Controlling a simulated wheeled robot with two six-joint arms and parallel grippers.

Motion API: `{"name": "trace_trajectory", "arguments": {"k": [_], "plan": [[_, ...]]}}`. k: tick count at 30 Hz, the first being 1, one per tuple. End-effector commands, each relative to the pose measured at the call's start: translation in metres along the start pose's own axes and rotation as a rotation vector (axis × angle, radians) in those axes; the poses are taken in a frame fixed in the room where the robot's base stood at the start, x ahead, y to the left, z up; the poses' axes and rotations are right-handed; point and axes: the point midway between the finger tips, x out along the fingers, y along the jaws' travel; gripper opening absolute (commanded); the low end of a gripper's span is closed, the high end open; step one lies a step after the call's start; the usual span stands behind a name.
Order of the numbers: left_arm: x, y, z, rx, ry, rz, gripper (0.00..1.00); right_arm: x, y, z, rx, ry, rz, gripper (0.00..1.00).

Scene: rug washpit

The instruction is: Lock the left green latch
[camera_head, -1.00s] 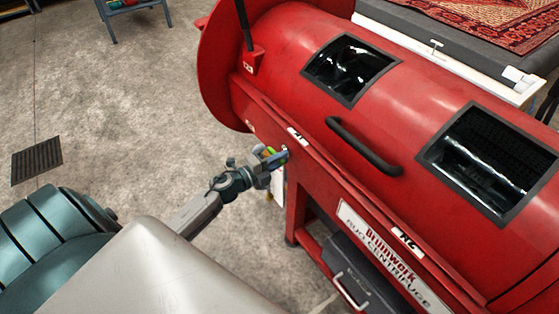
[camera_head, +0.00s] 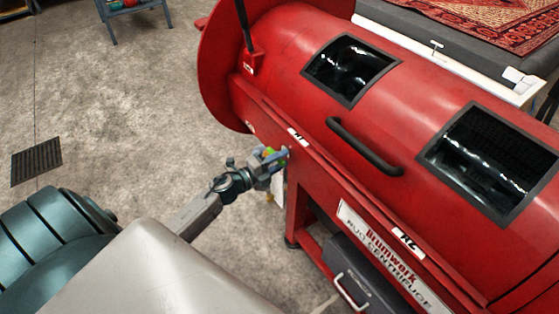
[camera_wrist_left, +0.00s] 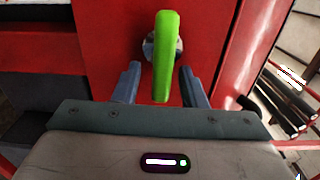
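The green latch (camera_wrist_left: 167,38) is a long bright green handle on a round metal pivot on the red machine's front. In the left wrist view it stands nearly upright, its lower end hanging down between my fingers. My left gripper (camera_head: 276,158) is at the machine's front edge near the R1 label. Its two grey fingers (camera_wrist_left: 160,80) are apart, one on each side of the handle, with visible gaps. In the head view the gripper mostly hides the latch. My right gripper is in neither view.
The red rug centrifuge (camera_head: 290,90) has dark windows and a black bar handle (camera_head: 363,146) on its drum. Below is a dark drawer (camera_head: 375,285). A patterned rug (camera_head: 480,20) lies behind. The concrete floor (camera_head: 120,120) at left is open, with a drain grate (camera_head: 37,159).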

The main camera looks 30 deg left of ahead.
Motion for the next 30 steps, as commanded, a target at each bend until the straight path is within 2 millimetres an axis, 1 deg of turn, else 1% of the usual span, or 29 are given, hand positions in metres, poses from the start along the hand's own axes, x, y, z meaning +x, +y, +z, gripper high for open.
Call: {"name": "trace_trajectory", "arguments": {"k": [4,6,8,9,14,15,21,27,30], "plan": [[-0.004,0.001,0.0,0.001,0.0,0.0,0.38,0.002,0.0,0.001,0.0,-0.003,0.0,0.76],[-0.01,0.002,0.001,0.002,0.0,0.002,0.38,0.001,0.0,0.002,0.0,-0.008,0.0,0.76],[-0.018,0.003,0.0,0.002,0.0,0.002,0.38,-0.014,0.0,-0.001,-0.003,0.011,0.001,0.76],[-0.026,0.004,0.0,0.003,0.001,0.004,0.38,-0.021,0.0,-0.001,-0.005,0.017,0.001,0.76],[-0.054,0.004,0.0,0.002,0.002,0.005,0.38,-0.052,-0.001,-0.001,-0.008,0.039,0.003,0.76],[-0.06,0.004,-0.001,0.002,0.003,0.004,0.38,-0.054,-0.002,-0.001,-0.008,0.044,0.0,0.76],[-0.084,0.002,0.0,0.0,0.002,0.004,0.38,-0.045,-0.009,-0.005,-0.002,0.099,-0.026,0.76],[-0.101,0.0,-0.001,-0.001,0.002,0.002,0.38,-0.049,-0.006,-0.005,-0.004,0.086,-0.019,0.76],[-0.105,0.0,0.0,0.0,0.001,0.001,0.38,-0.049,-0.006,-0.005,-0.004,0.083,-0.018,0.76]]}}
